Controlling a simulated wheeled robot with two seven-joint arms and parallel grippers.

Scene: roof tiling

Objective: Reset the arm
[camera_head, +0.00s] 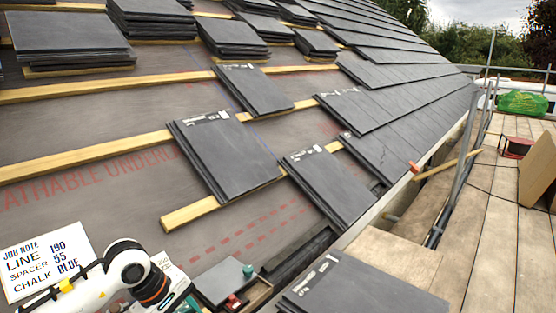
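My white arm (128,262), with black and orange bands at its joint, comes in at the lower left and bends down to the bottom edge. Its gripper end is not visible. My other gripper does not show.
Dark slates (225,150) lie on wooden battens (95,155), with several slate stacks (70,35) higher up. A box (258,295) with a grey slab and teal and red items sits right of the arm. Slates (360,290) lie at the bottom right; scaffold boards (490,240) run beyond the eaves.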

